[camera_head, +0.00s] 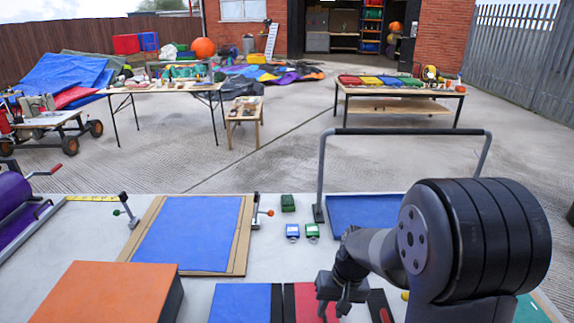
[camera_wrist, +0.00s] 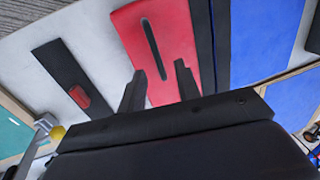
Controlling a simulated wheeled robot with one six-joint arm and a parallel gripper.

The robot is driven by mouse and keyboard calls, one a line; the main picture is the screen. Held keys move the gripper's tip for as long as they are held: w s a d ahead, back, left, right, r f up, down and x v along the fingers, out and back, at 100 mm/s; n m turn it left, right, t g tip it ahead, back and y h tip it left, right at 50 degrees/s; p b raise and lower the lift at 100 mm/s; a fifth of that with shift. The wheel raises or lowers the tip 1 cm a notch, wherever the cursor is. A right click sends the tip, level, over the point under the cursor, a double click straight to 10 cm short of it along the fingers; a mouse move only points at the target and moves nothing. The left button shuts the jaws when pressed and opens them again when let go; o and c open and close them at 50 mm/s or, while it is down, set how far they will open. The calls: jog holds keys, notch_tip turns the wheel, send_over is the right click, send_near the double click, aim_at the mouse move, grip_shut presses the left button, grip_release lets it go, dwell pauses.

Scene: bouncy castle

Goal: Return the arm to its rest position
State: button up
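My gripper (camera_head: 333,303) hangs over the front of the white worktable, above a red panel (camera_head: 306,299). In the wrist view my gripper (camera_wrist: 158,82) has its two black fingers apart with nothing between them, so it is open. The red panel (camera_wrist: 182,32) with a dark strip along it shows beyond the fingertips. My arm is bent, reaching down to the table from the right of the head view. Whether the fingertips touch the panel I cannot tell.
A blue panel (camera_head: 240,303) lies left of the red one. An orange box (camera_head: 110,292) stands front left. A clamped blue sheet (camera_head: 190,232), small green and blue blocks (camera_head: 292,231) and a grey hoop frame (camera_head: 320,180) are farther back.

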aim_at(328, 318)
jog(key=f, duration=0.4)
jog(key=shift+a+f, duration=0.2)
jog(key=shift+a, duration=0.1)
jog(key=shift+d, duration=0.35)
jog(key=shift+s+r, duration=0.1)
